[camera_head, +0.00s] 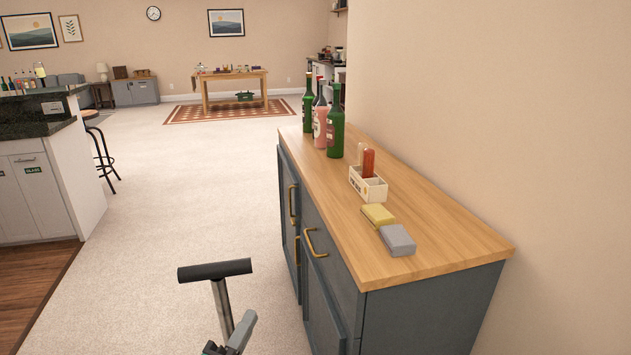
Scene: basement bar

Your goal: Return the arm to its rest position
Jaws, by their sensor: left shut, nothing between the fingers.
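My left gripper (241,332) shows at the bottom edge, a little left of the middle. The rest of the left arm is outside the picture. My right gripper is not in view.
The cabinet's wooden top (450,234) holds green bottles (335,134), a pink bottle (320,126), a white caddy (368,186), a yellow sponge (377,216) and a grey block (397,240). A bar counter (40,190) stands left.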

